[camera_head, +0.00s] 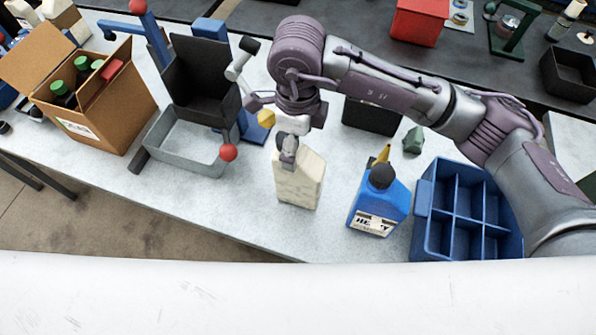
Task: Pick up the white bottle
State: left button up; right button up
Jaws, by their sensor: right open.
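The white bottle (299,183) stands upright near the front edge of the table, at the middle of the head view. It is cream-white with a slanted shoulder and some dark smudges. My right gripper (288,152) is directly over the bottle's top, pointing down, with its jaws open. It hides the bottle's neck and cap, and I cannot tell whether the fingers touch the bottle. My left gripper is not in view.
A blue bottle (378,207) with a dark cap stands right of the white bottle, near a blue divided crate (420,200). To the left are a grey metal tray (176,165) and a cardboard box (125,125) of bottles. Bare table lies around the white bottle's front.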

aim_at(299, 173)
jog(key=f+p, duration=0.2)
jog(key=f, duration=0.1)
jog(key=shift+s+f, duration=0.25)
jog(key=shift+s, duration=0.15)
jog(key=shift+f, duration=0.6)
grip_shut()
jog(key=shift+w+r, duration=0.1)
jog(key=shift+w, duration=0.05)
